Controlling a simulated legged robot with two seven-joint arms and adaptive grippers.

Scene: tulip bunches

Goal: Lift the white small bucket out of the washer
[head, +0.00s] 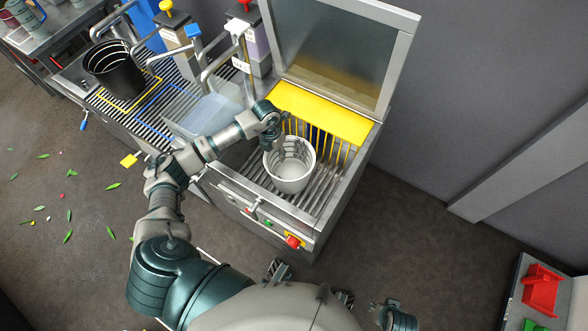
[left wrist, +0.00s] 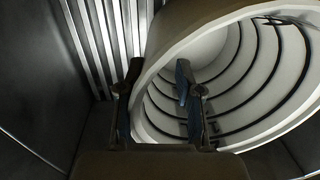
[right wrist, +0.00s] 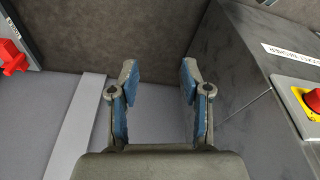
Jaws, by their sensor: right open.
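The white small bucket (head: 290,178) stands in the washer (head: 258,208), on its slatted floor, with its mouth up. My left gripper (head: 280,141) is at the bucket's far left rim. In the left wrist view my left gripper (left wrist: 158,88) has one finger outside the white bucket (left wrist: 240,85) and one inside it. The rim lies between the fingers, which are spread with a gap. My right gripper (right wrist: 158,78) is open and empty above the floor, away from the washer; it shows at the bottom of the head view (head: 388,312).
The washer's lid (head: 335,50) stands raised at the back. A red emergency button (head: 292,240) is on the washer's front.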

